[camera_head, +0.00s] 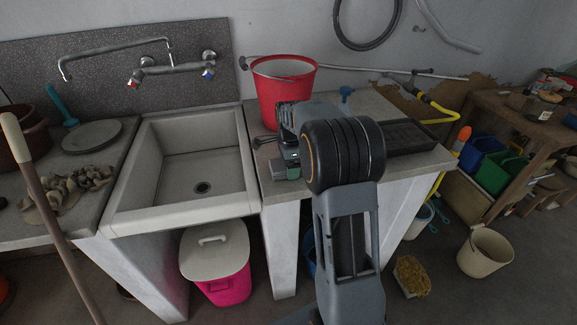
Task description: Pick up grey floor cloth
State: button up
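I cannot make out a grey floor cloth with certainty; part of the counter is hidden behind my arm. My gripper (281,163) is over the counter right of the sink, just in front of a red bucket (284,95). It is seen from behind and partly covered by my own arm, so I cannot tell whether its fingers are open or hold anything. A flat dark ridged tray-like thing (412,137) lies on the counter (364,104) to the right of my arm.
A stone sink (187,165) is left of my gripper, under a wall tap (172,70). A plate (92,136) and a wooden handle (50,210) are farther left. A lidded pink bin (222,285) stands below. A cream bucket (485,252) and brush (411,276) are on the floor at right.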

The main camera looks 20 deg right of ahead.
jog(key=shift+r, duration=0.6)
jog(key=s+d+r+b, duration=0.1)
jog(key=s+d+r, duration=0.1)
jog(key=s+r, duration=0.9)
jog(key=s, duration=0.2)
jog(key=shift+s+r, duration=0.4)
jog(key=shift+d, duration=0.1)
jog(key=o, duration=0.3)
jog(key=shift+c, duration=1)
